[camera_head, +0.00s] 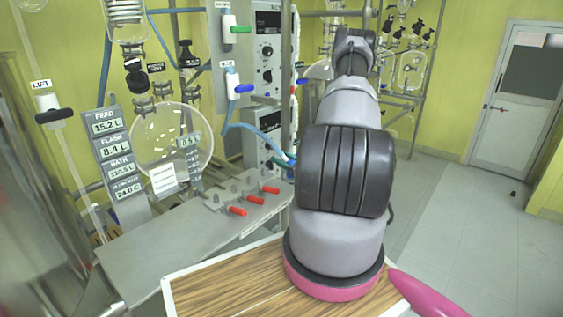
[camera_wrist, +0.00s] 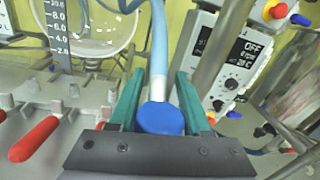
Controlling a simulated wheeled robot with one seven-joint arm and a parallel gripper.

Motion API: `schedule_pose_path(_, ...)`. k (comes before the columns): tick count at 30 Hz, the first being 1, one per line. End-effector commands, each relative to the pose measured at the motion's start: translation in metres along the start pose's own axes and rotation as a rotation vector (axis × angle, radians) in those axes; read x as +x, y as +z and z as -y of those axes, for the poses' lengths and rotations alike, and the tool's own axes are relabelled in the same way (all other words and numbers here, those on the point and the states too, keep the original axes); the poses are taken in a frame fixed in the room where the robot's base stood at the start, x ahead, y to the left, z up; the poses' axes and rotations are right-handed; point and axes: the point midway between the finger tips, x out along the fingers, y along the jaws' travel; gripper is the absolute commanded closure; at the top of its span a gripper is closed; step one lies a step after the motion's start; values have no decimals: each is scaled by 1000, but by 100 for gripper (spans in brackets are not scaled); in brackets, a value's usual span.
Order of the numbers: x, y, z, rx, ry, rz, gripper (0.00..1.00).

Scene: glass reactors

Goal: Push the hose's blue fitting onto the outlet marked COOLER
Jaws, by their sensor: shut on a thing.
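In the wrist view, my gripper (camera_wrist: 158,88) has its two teal fingers closed on either side of the blue fitting (camera_wrist: 160,119). The light blue hose (camera_wrist: 158,45) runs from the fitting toward the top of that view. In the head view my own arm hides the gripper and most of what is around it. I cannot read a COOLER label in either view.
Red-handled valves (camera_head: 237,211) stand on the grey bench (camera_head: 165,245). A round glass flask (camera_head: 172,135) and a display board (camera_head: 118,160) are to the left. Grey control units (camera_head: 265,55) stand behind.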

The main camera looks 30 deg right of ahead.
Motion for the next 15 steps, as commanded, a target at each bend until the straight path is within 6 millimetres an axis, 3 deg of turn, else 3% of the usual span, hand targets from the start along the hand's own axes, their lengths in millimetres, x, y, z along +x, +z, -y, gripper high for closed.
schedule_pose_path(15,0,25,4,-1,-1,1,100)
